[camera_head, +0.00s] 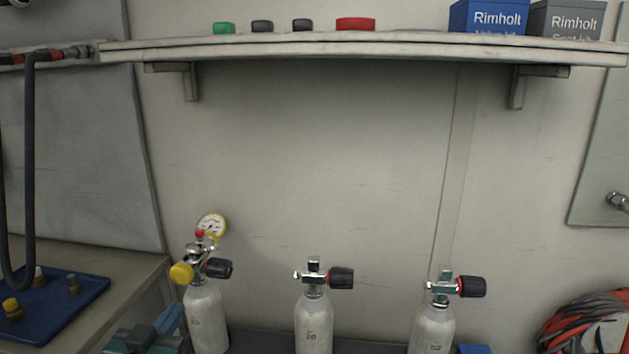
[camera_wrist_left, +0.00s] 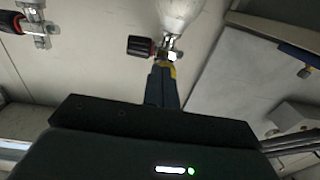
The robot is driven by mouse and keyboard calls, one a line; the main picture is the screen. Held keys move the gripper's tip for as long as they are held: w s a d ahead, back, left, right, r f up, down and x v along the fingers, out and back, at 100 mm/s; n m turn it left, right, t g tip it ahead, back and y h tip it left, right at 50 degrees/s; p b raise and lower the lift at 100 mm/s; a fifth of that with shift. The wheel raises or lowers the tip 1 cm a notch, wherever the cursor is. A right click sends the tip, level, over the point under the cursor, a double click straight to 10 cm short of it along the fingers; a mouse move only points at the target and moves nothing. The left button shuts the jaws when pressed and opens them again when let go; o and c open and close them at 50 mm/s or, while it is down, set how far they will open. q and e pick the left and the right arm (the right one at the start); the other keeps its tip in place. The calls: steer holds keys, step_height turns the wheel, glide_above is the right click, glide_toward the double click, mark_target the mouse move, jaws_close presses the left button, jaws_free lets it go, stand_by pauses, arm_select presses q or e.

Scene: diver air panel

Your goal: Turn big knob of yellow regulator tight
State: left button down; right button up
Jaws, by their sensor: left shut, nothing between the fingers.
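The yellow regulator (camera_head: 200,246) sits on the valve of the left white cylinder (camera_head: 205,318). Its big yellow knob (camera_head: 181,273) faces left and toward me, and a yellow-rimmed gauge (camera_head: 211,225) stands above it. My left gripper (camera_head: 167,322) is at the bottom edge of the head view, below and left of the knob. In the left wrist view its fingers (camera_wrist_left: 162,82) are together and empty. There they partly cover the yellow knob (camera_wrist_left: 173,71); I cannot tell whether they touch it. The cylinder's black handwheel (camera_wrist_left: 140,46) shows beside them. My right gripper is not in view.
Two more cylinders stand to the right, a middle one (camera_head: 313,325) and a right one (camera_head: 432,330), with black handwheels. A blue tray (camera_head: 85,300) with small fittings lies on the left bench. A shelf (camera_head: 360,47) runs above; the wall between is bare.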

mark_target(181, 285)
arm_select(q)
steer(key=w, duration=0.4)
steer(key=shift+w+d, duration=0.25)
steer(key=shift+w, duration=0.1)
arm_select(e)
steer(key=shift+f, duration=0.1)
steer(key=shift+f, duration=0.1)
arm_select(q)
steer(key=shift+a+r+p, duration=0.3)
steer(key=shift+r+p, duration=0.25)
steer(key=shift+p, duration=0.45)
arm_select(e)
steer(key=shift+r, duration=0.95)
arm_select(q)
steer(key=shift+r, duration=0.1)
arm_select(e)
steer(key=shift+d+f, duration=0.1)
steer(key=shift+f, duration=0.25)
